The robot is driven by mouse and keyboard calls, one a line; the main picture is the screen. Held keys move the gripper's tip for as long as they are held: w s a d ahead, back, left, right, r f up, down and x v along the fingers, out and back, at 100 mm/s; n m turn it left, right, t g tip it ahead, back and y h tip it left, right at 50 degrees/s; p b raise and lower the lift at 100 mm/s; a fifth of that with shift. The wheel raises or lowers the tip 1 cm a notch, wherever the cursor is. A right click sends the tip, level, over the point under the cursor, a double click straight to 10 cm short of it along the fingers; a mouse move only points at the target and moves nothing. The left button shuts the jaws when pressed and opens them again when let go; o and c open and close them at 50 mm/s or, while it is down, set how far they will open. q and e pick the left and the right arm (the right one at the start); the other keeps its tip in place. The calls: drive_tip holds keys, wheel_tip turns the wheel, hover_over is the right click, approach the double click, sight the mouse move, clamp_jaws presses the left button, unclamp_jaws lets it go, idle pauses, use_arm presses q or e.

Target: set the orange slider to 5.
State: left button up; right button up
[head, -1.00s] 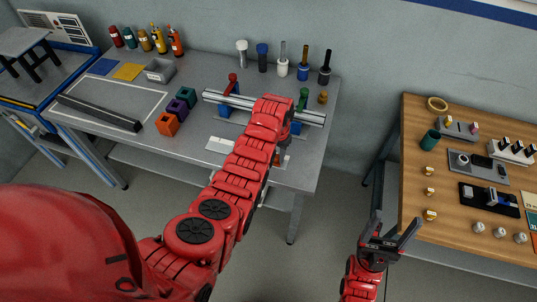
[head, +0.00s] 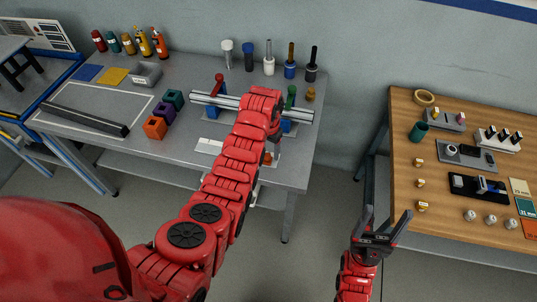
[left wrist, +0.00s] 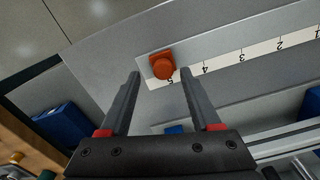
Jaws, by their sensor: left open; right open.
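In the head view the orange slider (head: 267,158) shows just below my left gripper (head: 272,138), whose jaws are mostly hidden. My right gripper (head: 384,220) is open and empty, between the tables.
On the grey table (head: 90,155), a metal rail fixture (head: 215,99) with red and green handles stands behind the slider. Coloured blocks (head: 155,127) lie to the left. A wooden table (head: 400,170) with small parts stands at right.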

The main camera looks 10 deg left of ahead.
sight(268, 155)
use_arm(q)
wheel_tip(268, 155, up, 3)
drive_tip(key=shift+r+b, duration=0.1)
drive_tip(key=shift+b, duration=0.5)
wheel_tip(268, 155, up, 12)
drive_tip(key=p, duration=0.9)
